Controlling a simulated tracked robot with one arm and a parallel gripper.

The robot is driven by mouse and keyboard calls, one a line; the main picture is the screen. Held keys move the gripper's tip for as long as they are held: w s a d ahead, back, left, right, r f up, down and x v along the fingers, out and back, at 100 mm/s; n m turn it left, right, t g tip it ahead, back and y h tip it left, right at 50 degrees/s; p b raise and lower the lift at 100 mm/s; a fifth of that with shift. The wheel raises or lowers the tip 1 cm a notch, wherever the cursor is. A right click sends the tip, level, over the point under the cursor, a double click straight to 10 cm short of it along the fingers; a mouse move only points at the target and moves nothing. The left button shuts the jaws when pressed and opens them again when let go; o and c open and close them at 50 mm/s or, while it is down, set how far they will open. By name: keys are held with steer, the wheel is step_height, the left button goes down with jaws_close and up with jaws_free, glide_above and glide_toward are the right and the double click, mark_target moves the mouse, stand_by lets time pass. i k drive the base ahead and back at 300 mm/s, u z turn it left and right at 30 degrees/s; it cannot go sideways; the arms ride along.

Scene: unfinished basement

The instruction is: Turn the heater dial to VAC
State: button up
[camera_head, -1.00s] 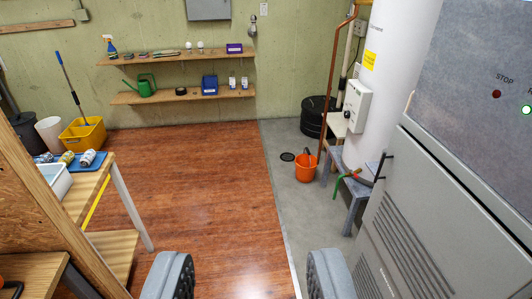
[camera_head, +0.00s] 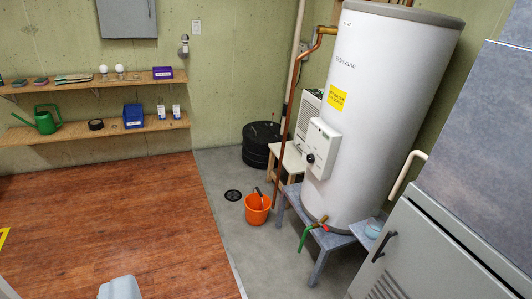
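The water heater (camera_head: 375,120) is a tall white tank on a grey stand, right of the middle. A white control box (camera_head: 322,148) sits on its front left side. The heater dial (camera_head: 310,158) is a small dark knob on that box. Its markings and the word VAC are too small to read. The other finger is out of frame.
An orange bucket (camera_head: 258,209) stands on the concrete left of the heater stand (camera_head: 320,228). A grey cabinet (camera_head: 430,250) fills the lower right.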

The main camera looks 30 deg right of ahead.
mark_target(310, 158)
steer(key=z, duration=0.05)
steer(key=i, duration=1.25)
steer(key=z, duration=0.45)
steer(key=i, duration=1.65)
steer(key=z, duration=0.35)
